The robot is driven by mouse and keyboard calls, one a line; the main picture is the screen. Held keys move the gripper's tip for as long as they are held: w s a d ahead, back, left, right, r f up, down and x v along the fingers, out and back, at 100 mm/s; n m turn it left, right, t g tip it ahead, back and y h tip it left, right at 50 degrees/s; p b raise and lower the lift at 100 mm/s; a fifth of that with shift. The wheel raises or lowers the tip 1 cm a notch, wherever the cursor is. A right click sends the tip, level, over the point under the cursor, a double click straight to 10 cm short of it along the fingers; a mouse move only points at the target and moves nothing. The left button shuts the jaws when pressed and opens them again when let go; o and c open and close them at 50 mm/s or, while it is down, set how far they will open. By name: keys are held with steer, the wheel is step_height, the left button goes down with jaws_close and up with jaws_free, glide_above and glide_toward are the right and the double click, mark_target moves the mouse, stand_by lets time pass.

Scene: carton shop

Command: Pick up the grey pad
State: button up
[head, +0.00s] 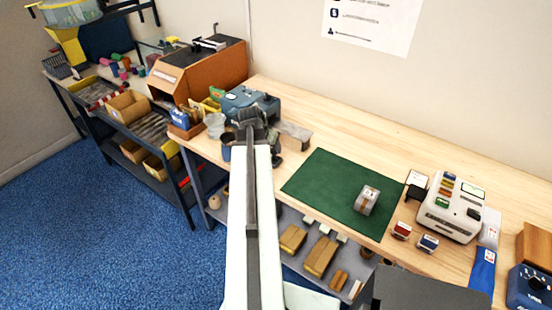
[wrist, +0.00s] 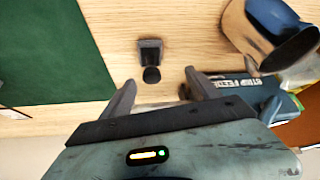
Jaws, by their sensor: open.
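A small dark grey block with a black rounded part (wrist: 150,50) lies on the wooden bench in the wrist view. It looks like the grey pad, but I cannot be sure. It sits between the green mat and a cup, just beyond my fingertips and apart from them. My gripper (wrist: 158,92) is open and empty, its two fingers spread on either side below the block. In the head view my arm reaches over the bench, and dark shapes by its end (head: 277,159) are hard to tell apart.
The green mat (head: 325,185) carries a small grey device (head: 367,200). A cup (wrist: 262,32) and a blue strip feeder (wrist: 240,88) stand close to my gripper. A white machine (head: 450,207) and small stamps (head: 401,231) are at the right. The bench behind the mat is clear.

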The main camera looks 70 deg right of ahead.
mark_target(277, 158)
steer(key=shift+s+d+m, duration=0.15)
steer(key=shift+s+d, duration=0.2)
steer(key=shift+s, duration=0.2)
steer(key=shift+s+d+m, duration=0.15)
steer(key=shift+s+d, duration=0.15)
steer(key=shift+s, duration=0.25)
steer(key=b+x, duration=0.2)
steer(key=shift+d+f+b, duration=0.1)
steer(key=shift+f+b, duration=0.2)
steer(key=shift+f, duration=0.05)
steer(key=b+x, duration=0.4)
steer(key=x, duration=0.1)
steer(key=shift+f+b, duration=0.25)
steer(key=shift+b, duration=0.15)
steer(key=shift+a+r, duration=0.15)
steer(key=shift+a, duration=0.1)
steer(key=c, duration=1.5)
